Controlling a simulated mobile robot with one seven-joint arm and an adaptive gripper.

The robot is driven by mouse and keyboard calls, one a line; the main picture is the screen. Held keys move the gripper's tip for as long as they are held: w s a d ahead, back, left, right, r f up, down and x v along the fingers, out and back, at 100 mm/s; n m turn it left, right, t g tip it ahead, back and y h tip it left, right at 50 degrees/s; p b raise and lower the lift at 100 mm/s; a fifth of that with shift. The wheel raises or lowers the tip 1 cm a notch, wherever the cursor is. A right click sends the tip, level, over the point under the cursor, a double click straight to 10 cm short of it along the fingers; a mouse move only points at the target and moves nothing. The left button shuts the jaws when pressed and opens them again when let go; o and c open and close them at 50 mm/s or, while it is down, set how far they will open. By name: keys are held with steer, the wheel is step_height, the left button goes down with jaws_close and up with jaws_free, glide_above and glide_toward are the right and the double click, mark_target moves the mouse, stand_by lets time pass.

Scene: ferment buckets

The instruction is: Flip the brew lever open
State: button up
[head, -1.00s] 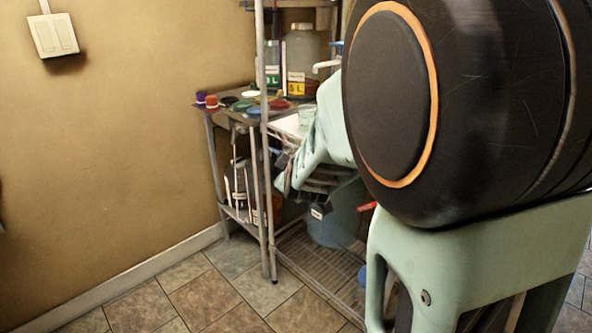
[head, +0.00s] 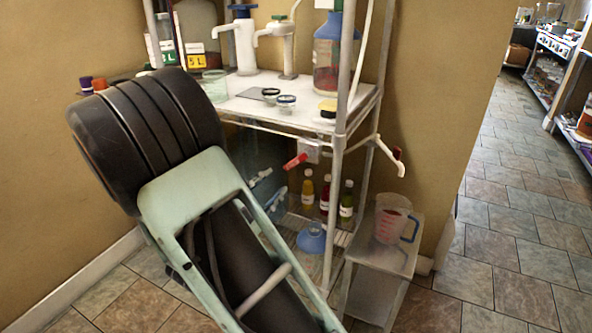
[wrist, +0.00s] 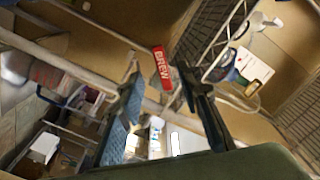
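The brew lever is a red tab marked "BREW" (wrist: 163,68) in the wrist view. A red lever (head: 294,161) on a pale wall box under the shelf in the head view looks like the same one. My gripper (wrist: 160,76) is open, with its two dark fingers on either side of the lever in the wrist view. I cannot tell how far beyond the fingertips the lever is, and I see no contact. In the head view my gripper is hidden behind my own arm.
A metal rack holds a white shelf (head: 262,108) with jars and pumps above the lever. Several bottles (head: 308,194) stand below it. A white spout (head: 385,157) juts out at the right, above a measuring jug (head: 392,218) on a small stand. Open tiled floor lies right.

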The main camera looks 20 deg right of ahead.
mark_target(290, 166)
steer(key=b+x, duration=0.2)
steer(key=x, duration=0.8)
steer(key=shift+w+d, duration=0.2)
steer(key=shift+d, duration=0.1)
steer(key=shift+c, duration=0.7)
jaws_close()
